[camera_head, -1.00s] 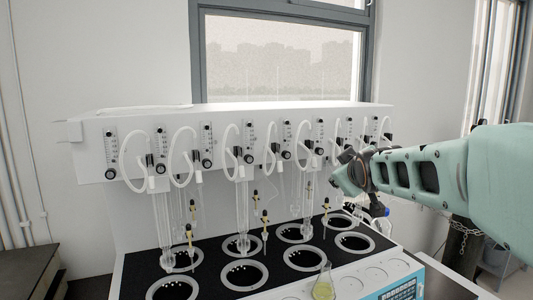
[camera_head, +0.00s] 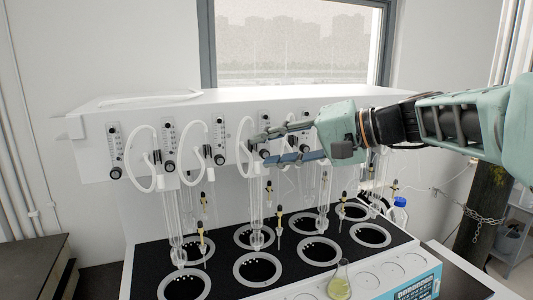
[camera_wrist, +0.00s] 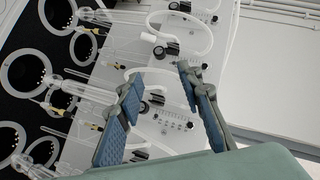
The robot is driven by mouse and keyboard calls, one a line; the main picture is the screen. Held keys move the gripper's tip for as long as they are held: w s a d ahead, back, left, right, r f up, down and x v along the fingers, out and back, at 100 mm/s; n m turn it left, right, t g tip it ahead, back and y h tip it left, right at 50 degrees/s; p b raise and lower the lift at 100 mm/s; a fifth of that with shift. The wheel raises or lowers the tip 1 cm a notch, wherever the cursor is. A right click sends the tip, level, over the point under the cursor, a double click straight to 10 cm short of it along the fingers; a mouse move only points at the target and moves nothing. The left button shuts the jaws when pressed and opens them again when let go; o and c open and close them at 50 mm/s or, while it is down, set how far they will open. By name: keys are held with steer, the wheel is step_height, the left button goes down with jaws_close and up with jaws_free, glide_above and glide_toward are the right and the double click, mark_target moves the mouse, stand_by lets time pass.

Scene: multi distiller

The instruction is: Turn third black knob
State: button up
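The black knobs sit in a row along the white front panel of the distiller, each below a clear flow meter. Counting from the left in the head view, the third black knob (camera_head: 220,159) is unobstructed. The fourth black knob (camera_head: 265,153) is at the tips of my gripper (camera_head: 258,151). My gripper comes in from the right with its two fingers spread. In the wrist view my gripper (camera_wrist: 160,73) is open and empty, with a black knob (camera_wrist: 158,52) just beyond the fingertips. I cannot tell whether a finger touches it. Knobs farther right are partly hidden by my gripper and arm.
White looped tubes (camera_head: 144,158) and glass condensers (camera_head: 171,221) hang before the panel. Below is a black deck with several ringed wells (camera_head: 258,270). A flask (camera_head: 339,282) with yellow liquid and a blue-capped bottle (camera_head: 397,215) stand at the right.

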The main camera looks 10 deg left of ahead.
mark_target(224, 159)
steer(key=p+x, duration=0.2)
steer(key=x, duration=0.8)
steer(key=shift+a+f, duration=0.2)
steer(key=shift+a, duration=0.1)
jaws_close()
